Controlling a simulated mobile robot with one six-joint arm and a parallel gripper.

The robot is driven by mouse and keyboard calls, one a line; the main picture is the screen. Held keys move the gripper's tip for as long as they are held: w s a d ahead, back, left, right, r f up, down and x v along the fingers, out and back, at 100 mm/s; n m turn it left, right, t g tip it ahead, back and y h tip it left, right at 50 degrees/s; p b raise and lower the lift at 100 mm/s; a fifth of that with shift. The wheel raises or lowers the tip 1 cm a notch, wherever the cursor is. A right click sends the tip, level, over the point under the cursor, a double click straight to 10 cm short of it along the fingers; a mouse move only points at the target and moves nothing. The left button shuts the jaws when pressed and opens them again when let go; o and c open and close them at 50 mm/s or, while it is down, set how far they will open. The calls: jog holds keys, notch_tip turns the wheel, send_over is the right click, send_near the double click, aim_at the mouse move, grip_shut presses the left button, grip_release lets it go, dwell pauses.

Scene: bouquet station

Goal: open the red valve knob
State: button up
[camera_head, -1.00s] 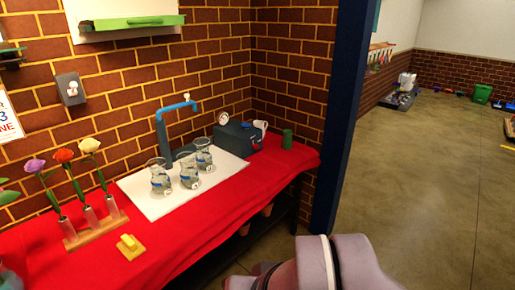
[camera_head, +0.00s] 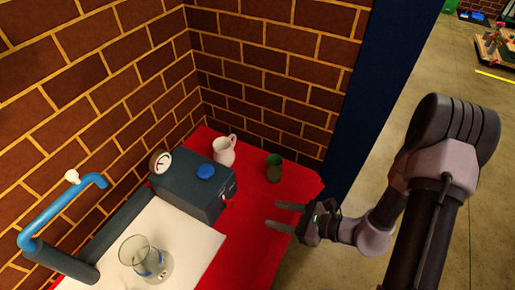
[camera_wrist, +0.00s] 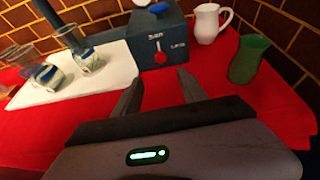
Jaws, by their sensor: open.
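A dark blue-grey box (camera_head: 188,187) stands at the back of the red-covered table. It carries a blue knob (camera_head: 206,171) on top and a round white gauge (camera_head: 160,162). In the wrist view, a small red knob-like part (camera_wrist: 160,57) shows on the face of the box (camera_wrist: 176,30), between white markings. In the head view, I cannot make it out clearly against the red cloth. My gripper (camera_head: 273,215) is open and empty, to the right of the box and apart from it. In the wrist view, its fingers (camera_wrist: 158,78) point towards the red part.
A dark blue post (camera_head: 372,90) rises by the table's right end. The red cloth (camera_head: 250,240) around my gripper is bare.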

jog(key=b, duration=0.2)
send_near(232, 203)
jog(key=b+x, duration=0.2)
jog(key=x, duration=0.6)
jog(key=shift+a+f+b, duration=0.15)
jog(key=shift+f+b, duration=0.15)
jog(key=shift+b, duration=0.05)
jog(key=shift+w+a+t, duration=0.2)
jog(key=shift+a+t, duration=0.1)
grip_shut()
